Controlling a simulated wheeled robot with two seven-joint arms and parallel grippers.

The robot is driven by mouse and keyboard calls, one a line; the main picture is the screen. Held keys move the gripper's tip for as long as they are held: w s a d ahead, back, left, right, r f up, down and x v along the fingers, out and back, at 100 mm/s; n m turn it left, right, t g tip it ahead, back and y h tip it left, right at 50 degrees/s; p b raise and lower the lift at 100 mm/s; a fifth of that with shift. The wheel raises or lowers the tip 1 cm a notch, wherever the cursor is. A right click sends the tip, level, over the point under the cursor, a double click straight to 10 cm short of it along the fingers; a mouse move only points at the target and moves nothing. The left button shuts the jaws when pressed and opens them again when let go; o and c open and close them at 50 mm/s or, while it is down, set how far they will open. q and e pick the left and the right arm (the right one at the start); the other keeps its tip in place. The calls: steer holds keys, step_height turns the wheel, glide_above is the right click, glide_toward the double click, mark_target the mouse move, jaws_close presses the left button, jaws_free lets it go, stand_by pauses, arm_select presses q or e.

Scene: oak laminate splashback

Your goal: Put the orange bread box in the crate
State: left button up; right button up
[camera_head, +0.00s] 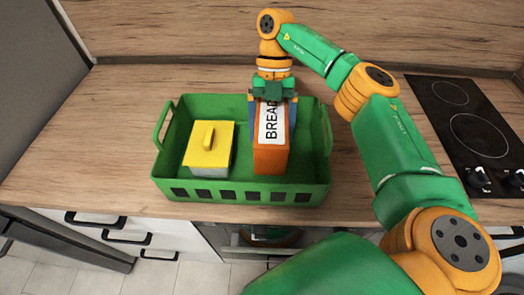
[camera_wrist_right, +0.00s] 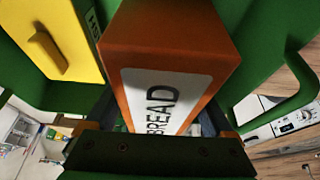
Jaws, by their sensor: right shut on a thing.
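The orange bread box (camera_head: 270,160) has a white label reading "BREAD". In the head view it is inside the green crate (camera_head: 245,197), in the right half, beside a yellow-lidded box. My right gripper (camera_head: 272,108) is shut on the bread box from above, one finger on each side. In the right wrist view the bread box (camera_wrist_right: 175,35) fills the middle, between the fingers. I cannot tell whether its bottom touches the crate floor. My left gripper is out of view.
A box with a yellow handled lid (camera_head: 209,146) stands in the crate's left half; it also shows in the wrist view (camera_wrist_right: 50,42). A black hob (camera_head: 470,125) is on the right. Wooden counter (camera_head: 80,150) is clear on the left.

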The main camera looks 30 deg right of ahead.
mark_target(272, 105)
step_height(272, 105, down, 5)
steer(key=shift+r+p, duration=0.1)
steer(key=shift+p, duration=0.5)
steer(key=o, duration=1.6)
steer(key=shift+b+v, duration=0.8)
steer(key=shift+v, duration=1.35)
steer(key=p+v, duration=0.3)
steer(key=p, duration=0.1)
steer(key=shift+s+a+r, duration=0.1)
steer(key=shift+a, duration=0.1)
steer(key=shift+d+r+p, duration=0.15)
steer(key=shift+d+p, duration=0.05)
steer(key=shift+p, duration=0.3)
